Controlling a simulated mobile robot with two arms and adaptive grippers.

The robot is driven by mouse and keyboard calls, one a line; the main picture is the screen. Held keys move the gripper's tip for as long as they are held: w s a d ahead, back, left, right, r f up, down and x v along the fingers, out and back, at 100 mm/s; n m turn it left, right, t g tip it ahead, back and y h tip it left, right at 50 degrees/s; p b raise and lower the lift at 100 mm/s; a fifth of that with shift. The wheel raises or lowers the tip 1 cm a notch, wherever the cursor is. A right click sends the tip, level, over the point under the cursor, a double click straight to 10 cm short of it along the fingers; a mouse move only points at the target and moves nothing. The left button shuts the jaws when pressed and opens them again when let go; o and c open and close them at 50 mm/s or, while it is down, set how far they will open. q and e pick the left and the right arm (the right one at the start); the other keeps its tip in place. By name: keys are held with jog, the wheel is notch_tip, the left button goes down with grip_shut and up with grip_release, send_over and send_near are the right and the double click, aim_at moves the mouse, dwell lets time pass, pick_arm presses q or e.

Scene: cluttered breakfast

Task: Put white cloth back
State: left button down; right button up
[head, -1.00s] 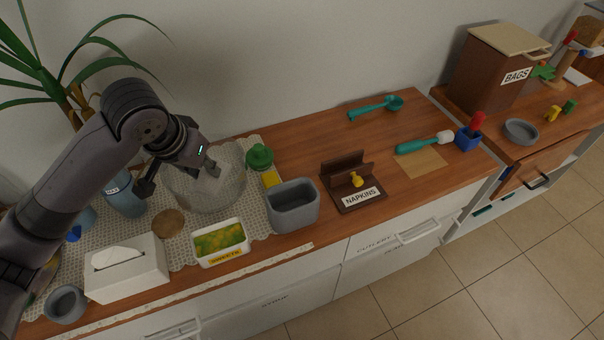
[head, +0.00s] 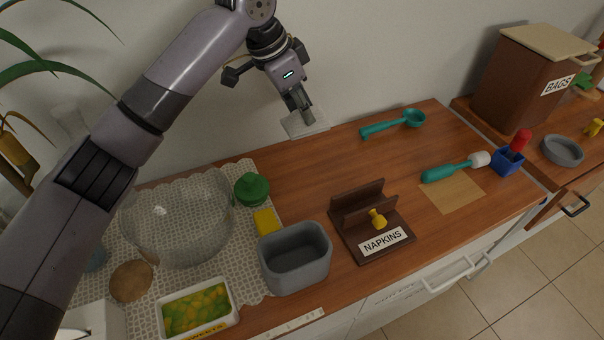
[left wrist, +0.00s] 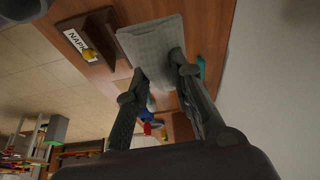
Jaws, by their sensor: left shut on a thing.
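My left gripper (head: 301,110) is shut on the white cloth (head: 306,124), a flat, square, pale piece held above the back of the wooden counter. In the left wrist view the cloth (left wrist: 150,42) sits between the tips of my fingers (left wrist: 158,66). The brown wooden napkin holder (head: 345,213), labelled NAPKINS and with a yellow knob on its base, stands on the counter to the right of and nearer than the cloth. Its slot shows no cloth. My right gripper is not in view.
A grey bin (head: 296,283), yellow sponge (head: 267,221), green-lidded jar (head: 252,189) and glass bowl (head: 178,240) stand left of the holder. A teal scoop (head: 390,125), teal brush (head: 447,171) and brown paper square (head: 452,196) lie right. The counter behind the holder is clear.

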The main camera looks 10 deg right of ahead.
pick_arm(q)
jog(key=shift+f, duration=0.35)
jog(key=f, duration=0.9)
jog(key=s+f, duration=0.1)
jog(key=f, duration=0.3)
jog(key=shift+f+p, duration=0.35)
jog(key=shift+f, duration=0.05)
notch_tip(320, 180, down, 4)
jog(key=shift+w+f, duration=0.1)
jog(key=shift+f, duration=0.3)
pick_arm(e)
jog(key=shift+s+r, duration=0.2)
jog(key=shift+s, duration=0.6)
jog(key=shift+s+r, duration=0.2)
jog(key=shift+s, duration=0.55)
pick_arm(q)
jog(key=shift+f, duration=0.1)
jog(key=c, duration=1.4)
grip_release()
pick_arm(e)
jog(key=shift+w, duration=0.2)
